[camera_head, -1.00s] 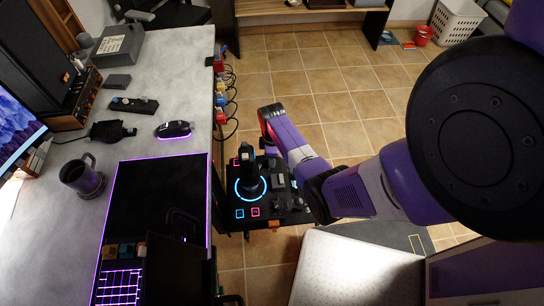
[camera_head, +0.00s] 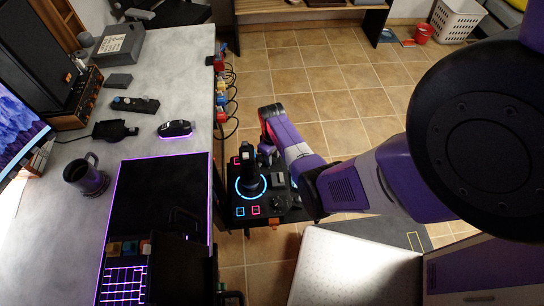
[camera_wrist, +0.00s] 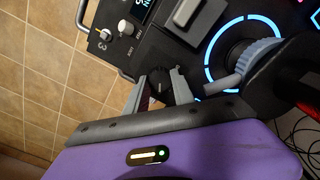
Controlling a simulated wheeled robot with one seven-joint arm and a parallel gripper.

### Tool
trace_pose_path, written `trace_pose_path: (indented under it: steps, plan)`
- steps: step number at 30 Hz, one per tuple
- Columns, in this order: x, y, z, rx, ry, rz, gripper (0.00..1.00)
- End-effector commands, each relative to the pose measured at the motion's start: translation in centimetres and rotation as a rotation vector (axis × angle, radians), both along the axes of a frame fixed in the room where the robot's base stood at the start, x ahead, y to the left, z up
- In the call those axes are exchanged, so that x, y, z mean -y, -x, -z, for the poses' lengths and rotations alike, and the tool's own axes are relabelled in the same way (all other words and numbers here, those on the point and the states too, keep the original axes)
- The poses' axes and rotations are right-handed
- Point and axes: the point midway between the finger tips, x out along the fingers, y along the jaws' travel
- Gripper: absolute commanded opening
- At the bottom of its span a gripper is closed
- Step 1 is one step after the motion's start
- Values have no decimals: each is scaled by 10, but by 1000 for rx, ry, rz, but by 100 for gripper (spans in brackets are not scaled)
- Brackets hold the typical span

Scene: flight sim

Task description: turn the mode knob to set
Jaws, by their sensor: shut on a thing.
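The mode knob appears to be the small dark round knob (camera_wrist: 158,86) on the black control panel (camera_wrist: 150,50) in the wrist view. My gripper (camera_wrist: 158,92) is over the panel, with one finger on each side of this knob, and is shut on it. The knob's pointer and any "set" mark cannot be read.
A joystick (camera_head: 247,168) stands in a blue glowing ring, close to my gripper. Two pale knobs (camera_wrist: 125,27) and a small lit display (camera_wrist: 143,10) are on the panel. A grey desk (camera_head: 130,60) is at left. Tiled floor (camera_head: 330,80) lies beyond.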

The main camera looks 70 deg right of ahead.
Motion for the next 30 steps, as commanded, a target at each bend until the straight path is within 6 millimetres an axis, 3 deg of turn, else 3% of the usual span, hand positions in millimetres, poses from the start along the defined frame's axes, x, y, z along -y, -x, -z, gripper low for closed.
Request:
trace_pose_path:
  steps: [13,14,17,30]
  plan:
    - [0,0,-1,-1,-2,13,0]
    - [0,0,-1,-1,-2,13,32]
    - [0,0,-1,-1,-1,13,51]
    - [1,0,-9,1,1,11,52]
